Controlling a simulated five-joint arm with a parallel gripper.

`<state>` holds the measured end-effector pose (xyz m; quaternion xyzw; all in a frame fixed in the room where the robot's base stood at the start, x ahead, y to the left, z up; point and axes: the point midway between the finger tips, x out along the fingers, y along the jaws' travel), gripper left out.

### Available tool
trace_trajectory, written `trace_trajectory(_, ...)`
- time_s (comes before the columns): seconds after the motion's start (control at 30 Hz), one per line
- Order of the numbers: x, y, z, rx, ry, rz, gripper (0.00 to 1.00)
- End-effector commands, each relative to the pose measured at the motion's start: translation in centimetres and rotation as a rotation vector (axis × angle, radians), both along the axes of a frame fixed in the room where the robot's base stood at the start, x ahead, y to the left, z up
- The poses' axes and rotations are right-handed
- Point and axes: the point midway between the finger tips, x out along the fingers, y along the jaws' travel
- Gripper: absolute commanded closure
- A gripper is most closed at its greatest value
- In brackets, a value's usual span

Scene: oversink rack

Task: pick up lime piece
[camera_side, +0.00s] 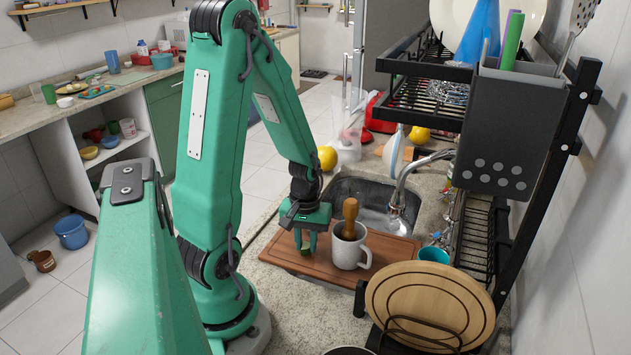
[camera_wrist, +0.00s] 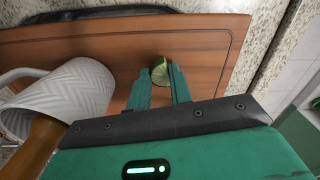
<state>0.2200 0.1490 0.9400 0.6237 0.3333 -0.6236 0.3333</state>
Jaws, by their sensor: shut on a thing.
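The lime piece (camera_wrist: 160,69) is a small green wedge with a pale cut face. It sits between my gripper's two green fingertips (camera_wrist: 160,77) in the wrist view, and the jaws are shut on it. In the side view my gripper (camera_side: 306,245) points down over the brown wooden cutting board (camera_side: 379,254), left of the mug. The lime is mostly hidden by the fingers there. I cannot tell whether it touches the board.
A white mug (camera_side: 345,252) with a wooden pestle (camera_side: 350,212) in it stands close to the right of my gripper. The sink (camera_side: 345,191) lies behind. A black rack (camera_side: 480,235) and a round wooden board (camera_side: 430,303) stand to the right.

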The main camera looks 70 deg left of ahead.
Motion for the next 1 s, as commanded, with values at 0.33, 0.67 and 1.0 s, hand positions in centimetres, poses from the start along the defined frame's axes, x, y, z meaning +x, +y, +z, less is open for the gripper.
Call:
trace_trajectory(0.33, 0.0, 0.0, 0.1, 0.0, 0.0, 0.0, 1.0)
trace_trajectory(0.67, 0.1, 0.0, 1.7, 0.003, -0.003, 0.0, 1.0)
trace_trajectory(1.0, 0.1, -0.9, 4.7, 0.002, -0.002, -0.005, 1.0)
